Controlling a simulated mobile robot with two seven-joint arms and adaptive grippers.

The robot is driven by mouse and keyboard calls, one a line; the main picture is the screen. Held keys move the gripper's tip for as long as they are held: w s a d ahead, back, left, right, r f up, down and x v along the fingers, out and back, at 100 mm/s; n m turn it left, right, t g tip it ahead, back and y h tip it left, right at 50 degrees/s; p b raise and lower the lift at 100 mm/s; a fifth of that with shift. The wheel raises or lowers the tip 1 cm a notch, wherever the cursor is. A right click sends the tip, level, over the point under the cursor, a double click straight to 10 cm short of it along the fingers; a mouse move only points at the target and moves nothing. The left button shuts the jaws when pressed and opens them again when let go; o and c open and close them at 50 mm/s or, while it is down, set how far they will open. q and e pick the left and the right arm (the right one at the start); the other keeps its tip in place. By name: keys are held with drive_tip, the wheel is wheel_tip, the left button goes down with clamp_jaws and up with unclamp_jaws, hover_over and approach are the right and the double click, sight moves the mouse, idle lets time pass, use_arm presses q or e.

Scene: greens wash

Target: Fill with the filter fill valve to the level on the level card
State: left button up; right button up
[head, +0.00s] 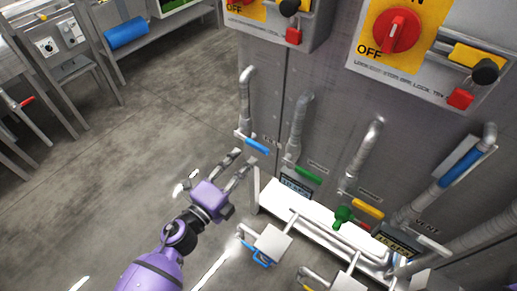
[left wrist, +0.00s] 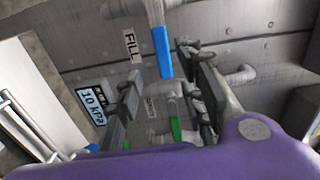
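The fill valve's blue lever (head: 257,146) sits on a grey pipe against the cabinet wall. In the left wrist view the blue lever (left wrist: 162,52) hangs down beside a label reading FILL (left wrist: 131,46). My left gripper (head: 243,158) is open and empty, its fingers pointing at the wall just below and left of the lever. In the left wrist view its two fingers (left wrist: 157,68) stand apart, with the lever showing between them; they do not appear closed on it. I cannot make out a level card. My right gripper is not in view.
A green lever (head: 307,175), a yellow lever (head: 367,208) and a blue handle (head: 461,165) near VENT line the wall to the right. A white ledge (head: 275,199) and pipes lie below.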

sight(257, 148)
use_arm(q)
drive_tip(key=x, duration=0.8)
drive_tip(key=shift+w+d+r, duration=0.1)
drive_tip(key=shift+w+r, duration=0.1)
clamp_jaws()
